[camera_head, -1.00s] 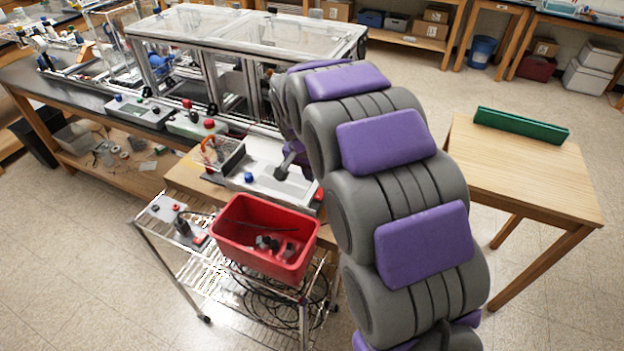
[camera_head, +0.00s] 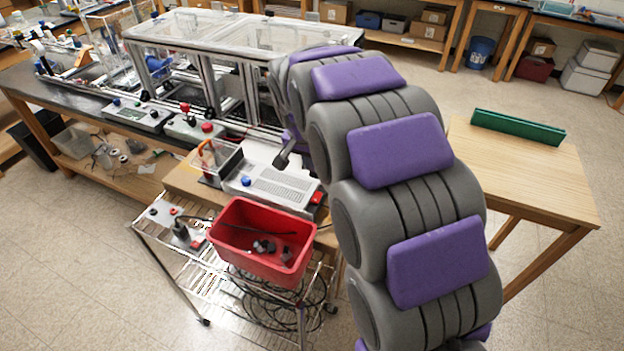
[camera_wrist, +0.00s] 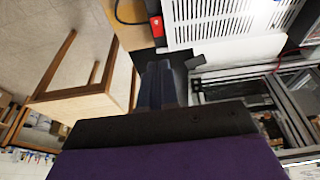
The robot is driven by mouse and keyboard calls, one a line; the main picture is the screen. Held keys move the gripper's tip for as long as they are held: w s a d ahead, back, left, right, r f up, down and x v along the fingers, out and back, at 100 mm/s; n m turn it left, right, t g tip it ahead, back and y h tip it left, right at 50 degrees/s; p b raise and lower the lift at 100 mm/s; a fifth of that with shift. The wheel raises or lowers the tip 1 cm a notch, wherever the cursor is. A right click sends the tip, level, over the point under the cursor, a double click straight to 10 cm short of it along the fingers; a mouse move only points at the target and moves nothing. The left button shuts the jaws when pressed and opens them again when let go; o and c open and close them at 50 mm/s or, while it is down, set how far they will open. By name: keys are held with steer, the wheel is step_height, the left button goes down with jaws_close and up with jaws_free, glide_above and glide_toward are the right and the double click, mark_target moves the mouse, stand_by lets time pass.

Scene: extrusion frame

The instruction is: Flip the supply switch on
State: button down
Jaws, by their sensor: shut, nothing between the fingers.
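The supply, a pale grey box with a vented top (camera_head: 282,187), sits on the wooden bench beyond the red bin. It has a blue knob (camera_head: 246,181) at its left and a red switch (camera_head: 318,197) at its right end. The wrist view shows the vented top (camera_wrist: 205,32) at upper right and the red switch (camera_wrist: 157,29) at its left edge. Whether the switch is on or off is too small to tell. My gripper (camera_head: 283,160) is shut and empty near the far edge of the supply. Its fingers (camera_wrist: 158,72) appear apart from the switch.
A red bin (camera_head: 262,262) with dark parts stands on a wire cart in front of the supply. A clear-walled extrusion frame (camera_head: 235,42) stands behind. A wooden table (camera_head: 530,180) with a green bar is at right, with open floor around it.

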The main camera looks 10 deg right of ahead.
steer(key=b, duration=0.2)
glide_toward(318, 193)
steer(key=shift+a+f, duration=0.2)
steer(key=shift+f, duration=0.4)
steer(key=x, duration=0.2)
steer(key=b+x, duration=0.1)
steer(key=x, duration=0.3)
steer(key=shift+w+d+r, duration=0.1)
steer(key=shift+d+r, duration=0.05)
steer(key=shift+d, duration=0.25)
steer(key=shift+a, duration=0.15)
steer(key=shift+a, duration=0.1)
